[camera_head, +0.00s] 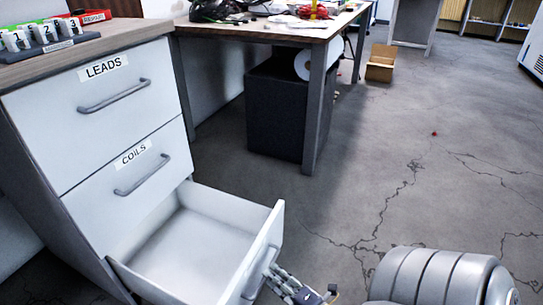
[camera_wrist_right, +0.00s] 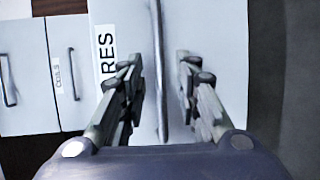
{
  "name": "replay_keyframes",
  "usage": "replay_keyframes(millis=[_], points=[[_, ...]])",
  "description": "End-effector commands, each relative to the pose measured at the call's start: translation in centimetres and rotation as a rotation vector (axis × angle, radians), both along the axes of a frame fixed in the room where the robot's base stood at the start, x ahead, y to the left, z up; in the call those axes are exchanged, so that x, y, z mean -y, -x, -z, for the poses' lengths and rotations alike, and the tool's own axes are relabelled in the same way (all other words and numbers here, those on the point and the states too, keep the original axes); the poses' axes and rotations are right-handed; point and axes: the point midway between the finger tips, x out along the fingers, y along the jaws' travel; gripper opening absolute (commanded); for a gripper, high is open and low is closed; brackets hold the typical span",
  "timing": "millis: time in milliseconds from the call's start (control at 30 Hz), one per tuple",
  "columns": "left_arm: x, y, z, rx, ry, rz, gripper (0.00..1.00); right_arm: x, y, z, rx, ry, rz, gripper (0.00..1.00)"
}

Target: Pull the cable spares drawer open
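The white cabinet (camera_head: 50,180) stands at the left in the head view. Its bottom drawer (camera_head: 233,207) is pulled well out and looks empty inside. In the right wrist view the drawer front (camera_wrist_right: 210,30) has a label (camera_wrist_right: 106,55) ending in "RES"; the rest is cut off. Its bar handle (camera_wrist_right: 158,60) runs between the fingers of my right gripper (camera_wrist_right: 160,82), with gaps on both sides. The gripper is open. In the head view my right gripper (camera_head: 277,280) is at the drawer's front, by the handle (camera_head: 262,268). My left gripper is not in view.
The upper drawers, LEADS (camera_head: 60,128) and COILS (camera_head: 100,215), are shut. A cluttered table (camera_head: 262,33) with a dark box (camera_head: 277,110) below stands behind. A cardboard box (camera_head: 380,72) lies farther back. The cracked floor right of the drawer is mostly clear.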

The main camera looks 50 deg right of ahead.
Motion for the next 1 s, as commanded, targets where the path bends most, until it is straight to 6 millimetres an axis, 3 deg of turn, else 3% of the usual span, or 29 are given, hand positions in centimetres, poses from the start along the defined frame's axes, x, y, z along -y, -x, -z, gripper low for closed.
replay_keyframes(millis=[200, 433, 600, 1000], points=[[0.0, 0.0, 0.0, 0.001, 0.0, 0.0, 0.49, -0.3, 4.9, -0.8, -0.005, 0.0, 0.001, 0.3], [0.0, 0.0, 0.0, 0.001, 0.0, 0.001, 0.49, -0.5, 8.5, -1.6, -0.001, -0.001, 0.0, 0.3], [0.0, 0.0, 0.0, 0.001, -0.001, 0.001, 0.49, -0.6, 9.5, -1.8, 0.0, 0.0, -0.001, 0.3], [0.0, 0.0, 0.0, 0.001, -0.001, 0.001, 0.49, -0.6, 9.6, -1.8, 0.0, 0.0, -0.001, 0.3]])
